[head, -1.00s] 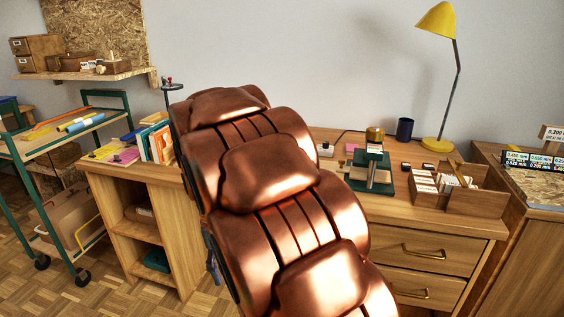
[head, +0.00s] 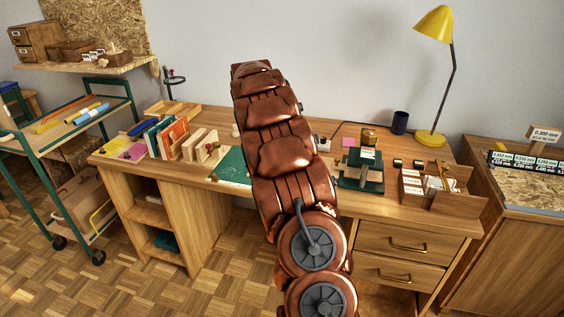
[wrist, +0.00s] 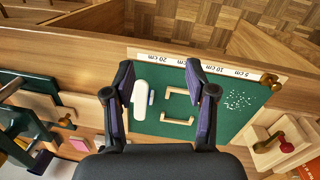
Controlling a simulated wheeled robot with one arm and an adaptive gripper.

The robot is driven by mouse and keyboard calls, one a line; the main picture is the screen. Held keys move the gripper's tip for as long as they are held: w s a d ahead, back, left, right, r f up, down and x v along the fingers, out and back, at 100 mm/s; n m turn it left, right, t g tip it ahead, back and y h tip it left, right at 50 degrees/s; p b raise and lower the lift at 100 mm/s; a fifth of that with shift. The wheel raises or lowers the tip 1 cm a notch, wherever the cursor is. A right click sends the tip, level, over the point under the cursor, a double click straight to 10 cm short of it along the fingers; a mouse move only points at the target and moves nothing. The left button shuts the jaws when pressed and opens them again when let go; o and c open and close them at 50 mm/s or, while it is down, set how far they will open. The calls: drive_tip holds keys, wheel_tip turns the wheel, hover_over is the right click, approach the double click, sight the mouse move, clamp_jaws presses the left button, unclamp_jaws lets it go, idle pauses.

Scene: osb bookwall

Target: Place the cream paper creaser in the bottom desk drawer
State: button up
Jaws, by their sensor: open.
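A rounded cream-white piece (wrist: 139,100), likely the paper creaser, lies on the green cutting mat (wrist: 228,125) in the wrist view. The head view shows part of the mat (head: 232,166), but my arm hides the gripper and the cream piece. The bottom desk drawer (head: 385,268) is shut, below another shut drawer (head: 400,238).
A wooden bracket-shaped piece (wrist: 180,120) lies on the mat beneath the right finger. A ruler strip runs along the mat's edge. A green press (head: 360,168) and a wooden box (head: 437,190) stand on the desk's right; books (head: 165,138) stand on its left.

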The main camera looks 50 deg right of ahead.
drive_tip(key=shift+m+t, duration=0.5)
drive_tip(key=shift+m, duration=0.3)
drive_tip(key=d+p, duration=0.2)
drive_tip(key=d, duration=0.1)
drive_tip(key=w+d+r+p, duration=0.1)
drive_tip(key=d+p, duration=0.1)
drive_tip(key=d, duration=0.2)
drive_tip(key=w+d+r+p, duration=0.1)
drive_tip(key=d+p, duration=0.1)
drive_tip(key=d, duration=0.1)
drive_tip(key=shift+d+r, duration=0.1)
drive_tip(key=shift+d, duration=0.1)
drive_tip(key=shift+w+d+p, duration=0.1)
drive_tip(key=shift+d+p, duration=0.2)
drive_tip(key=shift+d, duration=0.3)
drive_tip(key=shift+d+f, duration=0.15)
drive_tip(key=shift+f, duration=0.8)
drive_tip(key=shift+w+a+f+p, duration=0.15)
drive_tip(key=shift+f+p, duration=0.55)
drive_tip(key=shift+f, duration=0.8)
drive_tip(key=shift+w+a+f+p, duration=0.1)
drive_tip(key=shift+f+p, duration=0.55)
drive_tip(key=shift+f, duration=0.85)
clamp_jaws()
